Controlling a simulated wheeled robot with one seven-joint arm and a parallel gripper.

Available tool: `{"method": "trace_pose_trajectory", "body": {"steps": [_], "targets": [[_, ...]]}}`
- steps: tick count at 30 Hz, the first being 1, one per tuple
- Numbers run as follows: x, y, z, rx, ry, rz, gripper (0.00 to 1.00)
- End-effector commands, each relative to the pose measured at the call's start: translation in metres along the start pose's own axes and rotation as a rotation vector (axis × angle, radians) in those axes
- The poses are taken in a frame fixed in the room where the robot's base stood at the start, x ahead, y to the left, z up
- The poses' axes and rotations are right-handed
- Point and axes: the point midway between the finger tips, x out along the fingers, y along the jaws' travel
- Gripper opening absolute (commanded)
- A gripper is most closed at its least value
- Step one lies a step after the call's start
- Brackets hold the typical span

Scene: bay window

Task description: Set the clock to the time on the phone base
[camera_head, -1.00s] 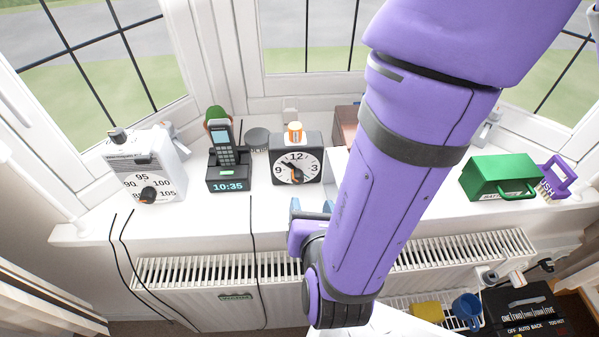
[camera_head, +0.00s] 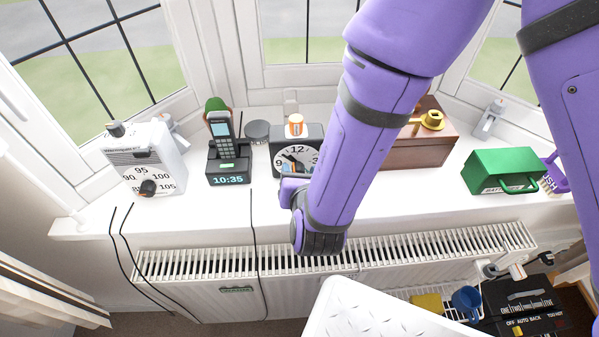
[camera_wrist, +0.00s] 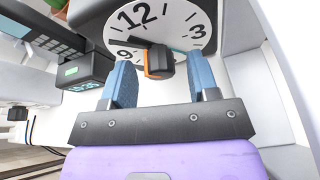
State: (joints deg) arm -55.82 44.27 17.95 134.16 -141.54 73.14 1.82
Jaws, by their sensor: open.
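A black knob with an orange edge (camera_wrist: 158,62) stands at the middle. A dark hand points from there between 9 and 12. My gripper (camera_wrist: 161,72) is open, its blue fingers on either side of the knob, with gaps visible. The phone base (camera_head: 229,180) reads 10:35 and holds a handset (camera_head: 222,131); the base also shows in the wrist view (camera_wrist: 92,68).
A white dial box (camera_head: 150,165) stands at the left. A dark round tin (camera_head: 257,131) is between phone and clock. A brown box (camera_head: 425,150) with a brass piece and a green case (camera_head: 499,170) stand at the right. A radiator (camera_head: 400,262) is below the sill.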

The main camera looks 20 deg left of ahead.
Motion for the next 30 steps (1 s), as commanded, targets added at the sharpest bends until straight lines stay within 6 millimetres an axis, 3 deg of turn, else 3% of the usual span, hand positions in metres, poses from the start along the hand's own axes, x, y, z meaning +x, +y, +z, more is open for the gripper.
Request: {"method": "trace_pose_trajectory", "body": {"steps": [9, 16, 30], "targets": [[0.003, 0.0001, 0.0, 0.0, 0.0, 0.0, 0.55], [0.0027, 0.0001, 0.0, 0.0, 0.0, 0.0, 0.05], [0.0025, 0.0013, 0.0, -0.093, -0.001, -0.037, 0.06]]}}
